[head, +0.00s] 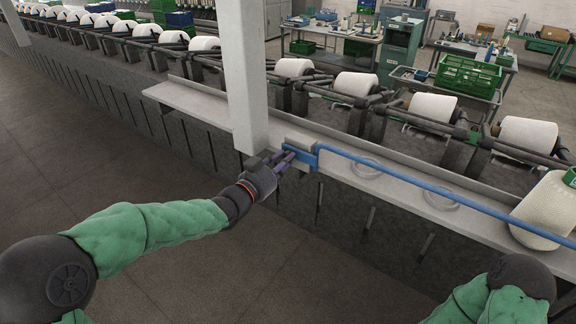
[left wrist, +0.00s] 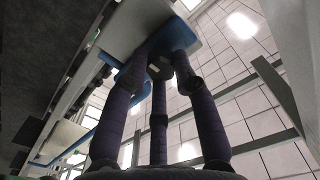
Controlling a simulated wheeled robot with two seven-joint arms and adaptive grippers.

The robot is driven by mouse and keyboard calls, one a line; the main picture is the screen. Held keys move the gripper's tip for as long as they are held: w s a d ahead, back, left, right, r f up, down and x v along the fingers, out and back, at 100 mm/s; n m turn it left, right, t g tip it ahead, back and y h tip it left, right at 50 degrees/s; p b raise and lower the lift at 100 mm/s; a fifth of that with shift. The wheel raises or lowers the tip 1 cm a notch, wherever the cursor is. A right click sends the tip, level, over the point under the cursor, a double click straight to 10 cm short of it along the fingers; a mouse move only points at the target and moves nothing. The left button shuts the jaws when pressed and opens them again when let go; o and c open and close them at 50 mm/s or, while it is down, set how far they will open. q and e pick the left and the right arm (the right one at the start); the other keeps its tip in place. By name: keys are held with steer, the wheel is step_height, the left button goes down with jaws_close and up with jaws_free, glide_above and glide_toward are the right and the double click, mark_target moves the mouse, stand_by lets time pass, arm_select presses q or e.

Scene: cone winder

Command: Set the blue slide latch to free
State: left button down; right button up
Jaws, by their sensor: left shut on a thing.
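The blue slide latch (head: 304,157) sits on a pale block at the front edge of the machine's grey ledge, close to the foot of the white post. My left gripper (head: 286,158) reaches it from the left, with its fingers closed at the latch's left end. In the left wrist view the three purple-grey fingers close around a small grey knob (left wrist: 160,69), with blue plate (left wrist: 196,38) behind it. The fingertips partly hide the latch, and I cannot read its setting. My right gripper is out of view; only part of that arm shows at the lower right.
The white post (head: 245,80) rises just behind my left gripper. A long blue bar (head: 420,184) runs right from the latch, above the ledge (head: 196,101). A white yarn cone (head: 547,210) stands at the right. Several yarn packages line the machine behind. The floor in front is clear.

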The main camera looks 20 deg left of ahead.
arm_select(q)
steer(key=a, duration=0.1)
steer(key=w+a, duration=0.1)
steer(key=a, duration=0.1)
steer(key=shift+w+a+b, duration=0.1)
steer(key=shift+a+b, duration=0.05)
steer(key=shift+b, duration=0.15)
steer(key=c, duration=1)
jaws_free()
steer(key=shift+a, duration=0.1)
steer(key=shift+w+a+f, duration=0.1)
steer(key=v, duration=1.2)
